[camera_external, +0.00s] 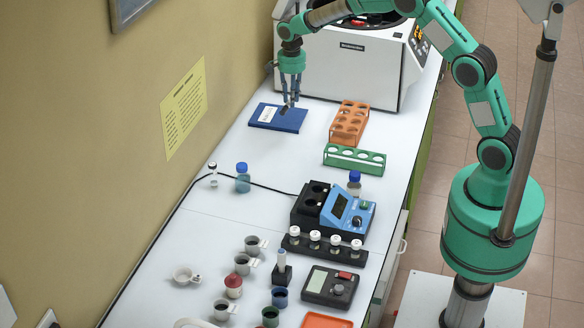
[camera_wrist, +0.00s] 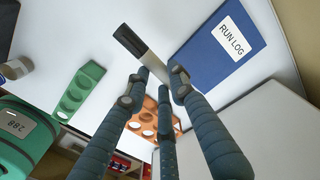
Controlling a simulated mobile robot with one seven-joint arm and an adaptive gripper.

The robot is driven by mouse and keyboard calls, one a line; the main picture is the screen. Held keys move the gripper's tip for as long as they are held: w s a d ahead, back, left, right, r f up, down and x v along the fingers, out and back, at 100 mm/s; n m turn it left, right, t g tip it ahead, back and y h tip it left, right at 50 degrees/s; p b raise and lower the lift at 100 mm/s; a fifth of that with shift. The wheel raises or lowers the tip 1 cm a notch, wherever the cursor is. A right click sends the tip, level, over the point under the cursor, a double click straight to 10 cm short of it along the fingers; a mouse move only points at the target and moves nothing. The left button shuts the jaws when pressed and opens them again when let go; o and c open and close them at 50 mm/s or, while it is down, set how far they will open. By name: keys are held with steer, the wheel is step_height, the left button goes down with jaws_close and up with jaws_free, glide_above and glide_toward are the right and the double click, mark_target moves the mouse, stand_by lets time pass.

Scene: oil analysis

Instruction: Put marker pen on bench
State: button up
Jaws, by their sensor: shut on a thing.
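The marker pen (camera_wrist: 132,43) has a black cap and a pale body. In the wrist view it is held tilted between the blue fingers of my gripper (camera_wrist: 158,82), cap end pointing outward. In the external view my gripper (camera_external: 290,97) points down over the blue run log book (camera_external: 279,118), at the far end of the white bench (camera_external: 255,160). The pen shows there as a small dark piece (camera_external: 287,108) at the fingertips, in front of the book. I cannot tell whether it touches anything below. The run log also shows in the wrist view (camera_wrist: 215,65).
A white machine (camera_external: 360,72) stands just behind my gripper. An orange rack (camera_external: 349,122) and a green rack (camera_external: 355,159) lie to the right. A blue-capped bottle (camera_external: 243,178) stands nearer, by a cable. Bare bench lies between the book and the bottles.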

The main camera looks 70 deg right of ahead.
steer(key=w+a+p, duration=0.1)
steer(key=w+a, duration=0.2)
steer(key=a, duration=0.5)
steer(key=w+a+p, duration=0.1)
steer(key=w+a, duration=0.3)
steer(key=a, duration=0.5)
steer(key=p, duration=0.5)
glide_above(214, 236)
steer(key=shift+n, duration=0.3)
steer(key=shift+f, duration=2.7)
steer(key=shift+f, duration=3.1)
steer(key=shift+f, duration=1.9)
